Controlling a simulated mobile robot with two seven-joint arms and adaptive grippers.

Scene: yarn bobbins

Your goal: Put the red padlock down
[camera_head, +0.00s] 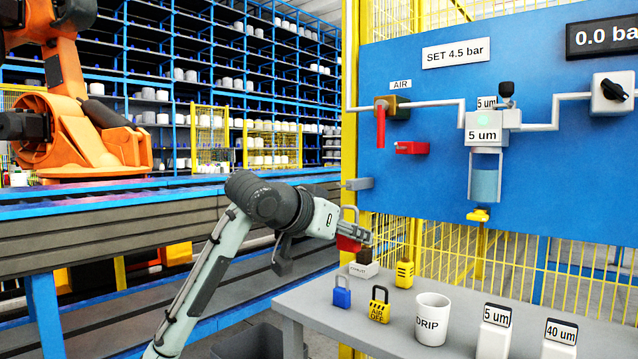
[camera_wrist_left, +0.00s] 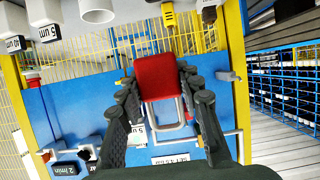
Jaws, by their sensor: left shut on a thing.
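The red padlock (camera_head: 347,243) is held by my left gripper (camera_head: 360,236) above the back left part of the grey table (camera_head: 330,310). Its shackle points up in the head view, and the gripper hides part of its body. In the left wrist view the red padlock (camera_wrist_left: 156,78) sits between the two dark fingers of my left gripper (camera_wrist_left: 158,95), which are closed on it. A small dark-topped white block (camera_head: 364,269) stands just below the padlock in the head view. My right gripper is not in view.
A blue padlock (camera_head: 342,297), a black-and-yellow padlock (camera_head: 379,309), a yellow padlock (camera_head: 404,275), a DRIP mug (camera_head: 432,322) and two labelled white blocks (camera_head: 494,337) (camera_head: 560,340) stand on the table. A blue panel (camera_head: 430,185) with pipes and a red valve handle (camera_head: 381,128) rises behind.

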